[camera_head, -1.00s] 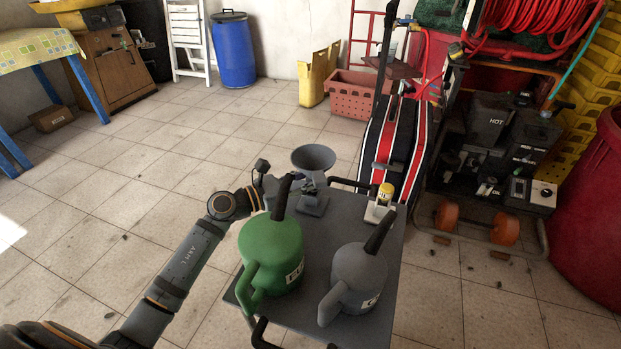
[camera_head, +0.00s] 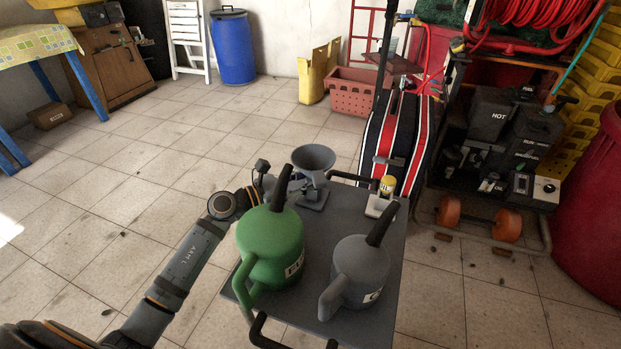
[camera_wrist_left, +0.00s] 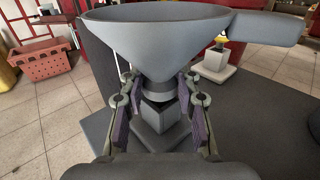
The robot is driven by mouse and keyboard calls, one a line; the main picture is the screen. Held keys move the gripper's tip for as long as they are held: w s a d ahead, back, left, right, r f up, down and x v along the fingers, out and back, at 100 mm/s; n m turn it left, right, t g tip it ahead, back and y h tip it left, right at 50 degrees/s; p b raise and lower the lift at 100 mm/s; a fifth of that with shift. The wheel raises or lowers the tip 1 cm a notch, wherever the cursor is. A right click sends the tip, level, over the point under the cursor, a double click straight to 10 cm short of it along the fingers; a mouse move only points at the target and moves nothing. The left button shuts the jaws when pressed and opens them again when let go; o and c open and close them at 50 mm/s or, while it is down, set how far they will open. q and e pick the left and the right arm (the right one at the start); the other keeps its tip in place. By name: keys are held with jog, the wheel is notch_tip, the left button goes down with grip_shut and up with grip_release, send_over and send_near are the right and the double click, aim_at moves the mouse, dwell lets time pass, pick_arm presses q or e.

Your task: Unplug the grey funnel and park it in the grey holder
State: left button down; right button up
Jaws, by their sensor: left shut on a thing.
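The grey funnel (camera_head: 314,158) is at the far end of a dark grey cart top. It also fills the upper part of the left wrist view (camera_wrist_left: 160,45), wide mouth up, with a tab to the right. My left gripper (camera_wrist_left: 155,100) is shut on the funnel's narrow neck, a finger on each side. Below it is a grey holder with a square base (camera_head: 312,199); in the wrist view the neck is just above or in it, and I cannot tell which. The green can partly hides my left gripper in the head view. My right gripper is not in view.
A green can (camera_head: 270,250) and a grey can (camera_head: 358,272) stand on the cart top (camera_head: 330,222) in front of the funnel. A small yellow-capped item (camera_head: 386,186) on a pale base (camera_head: 380,207) stands to the right. A striped bag (camera_head: 392,140) stands behind the cart.

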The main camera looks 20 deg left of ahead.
pick_arm(q)
jog(key=shift+f+b, duration=0.4)
jog(key=shift+f, duration=0.1)
jog(key=c, duration=0.9)
grip_release()
jog(key=shift+o, duration=0.2)
jog(key=v, duration=0.5)
jog(key=shift+s+a, duration=0.15)
jog(key=shift+s, duration=0.05)
jog(key=shift+v, duration=1)
